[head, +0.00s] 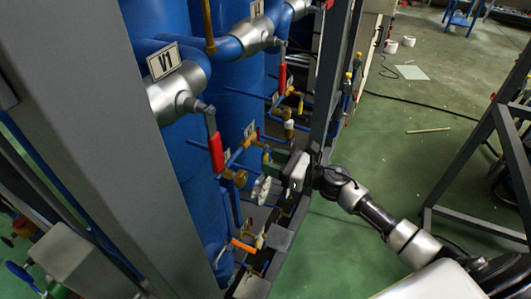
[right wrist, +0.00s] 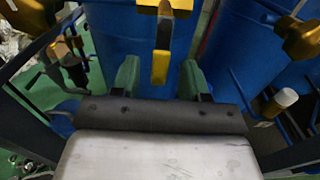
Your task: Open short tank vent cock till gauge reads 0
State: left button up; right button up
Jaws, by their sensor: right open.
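My right gripper (head: 273,158) reaches in from the right in the head view, close to the brass fittings on the blue tanks (head: 230,90). In the right wrist view its two green fingers (right wrist: 161,78) are apart. A yellow cock handle (right wrist: 161,66) shows between them, pointing down in front of a blue tank (right wrist: 115,45). I cannot tell whether the fingers touch it, nor whether the cock is open or shut. I cannot make out which tank is the short one, and no gauge reading is legible. My left gripper is not in view.
The V1 valve's red handle (head: 216,152) hangs left of my gripper, with another red handle (head: 282,78) above. A white handwheel (head: 261,190) and an orange handle (head: 243,245) are below. A grey upright (head: 328,85) stands close by.

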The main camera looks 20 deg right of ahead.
jog(key=shift+x, duration=1.25)
grip_shut()
